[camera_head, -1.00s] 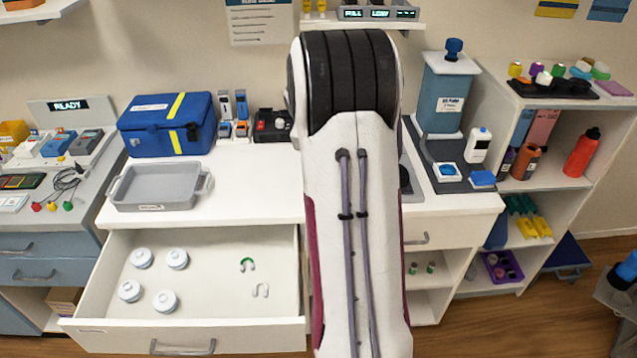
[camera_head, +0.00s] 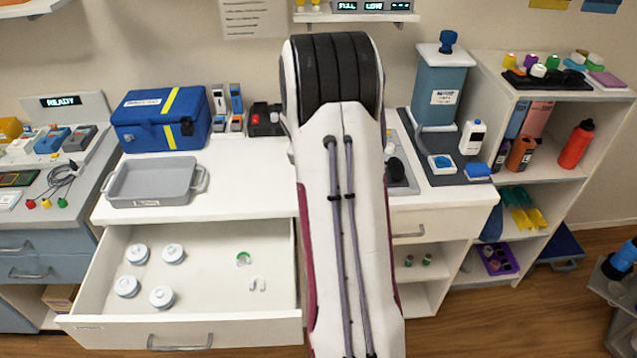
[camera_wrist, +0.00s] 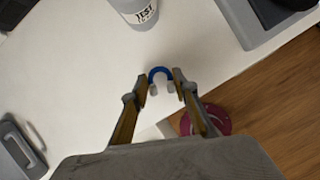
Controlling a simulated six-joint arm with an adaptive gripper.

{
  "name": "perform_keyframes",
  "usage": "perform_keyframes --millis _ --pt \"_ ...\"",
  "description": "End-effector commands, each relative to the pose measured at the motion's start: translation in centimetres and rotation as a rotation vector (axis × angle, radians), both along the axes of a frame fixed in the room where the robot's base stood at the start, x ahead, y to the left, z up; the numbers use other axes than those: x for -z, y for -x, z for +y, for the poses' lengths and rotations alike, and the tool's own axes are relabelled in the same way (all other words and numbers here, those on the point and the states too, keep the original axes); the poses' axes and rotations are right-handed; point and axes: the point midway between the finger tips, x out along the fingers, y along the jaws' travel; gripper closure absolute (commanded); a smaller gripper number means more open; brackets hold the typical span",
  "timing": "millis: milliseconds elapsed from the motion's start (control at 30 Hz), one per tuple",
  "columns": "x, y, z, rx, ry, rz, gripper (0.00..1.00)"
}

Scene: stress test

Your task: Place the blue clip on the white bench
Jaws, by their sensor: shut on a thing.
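The blue clip (camera_wrist: 159,72) is a small arch with pale ends, seen in the wrist view between the fingertips of my gripper (camera_wrist: 160,89). My gripper is shut on it and holds it over the white bench (camera_wrist: 80,80), near the bench's front edge. I cannot tell the gap between clip and bench. In the head view the bench top (camera_head: 250,180) shows left of my arm; my arm hides the gripper and the clip there.
The open drawer (camera_head: 210,285) holds several white round jars, a green clip (camera_head: 243,258) and a white clip (camera_head: 258,284). A grey tray (camera_head: 152,183) and a blue case (camera_head: 160,120) stand on the bench. A cup labelled TEST (camera_wrist: 138,12) stands ahead in the wrist view.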

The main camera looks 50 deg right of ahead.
Motion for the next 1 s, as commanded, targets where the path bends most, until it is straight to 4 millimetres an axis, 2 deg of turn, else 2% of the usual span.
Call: perform_keyframes --millis 133,633,667,700,1000 --pt "1.2 0.0 0.1 0.000 -0.002 0.001 0.80" --pt "1.7 0.0 0.0 -0.001 -0.002 0.001 0.80" --pt "1.7 0.0 0.0 -0.001 -0.001 0.001 0.64" --pt "1.6 0.0 0.0 0.000 -0.001 0.000 0.55" --pt "1.6 0.0 0.0 0.000 -0.001 0.000 0.55"
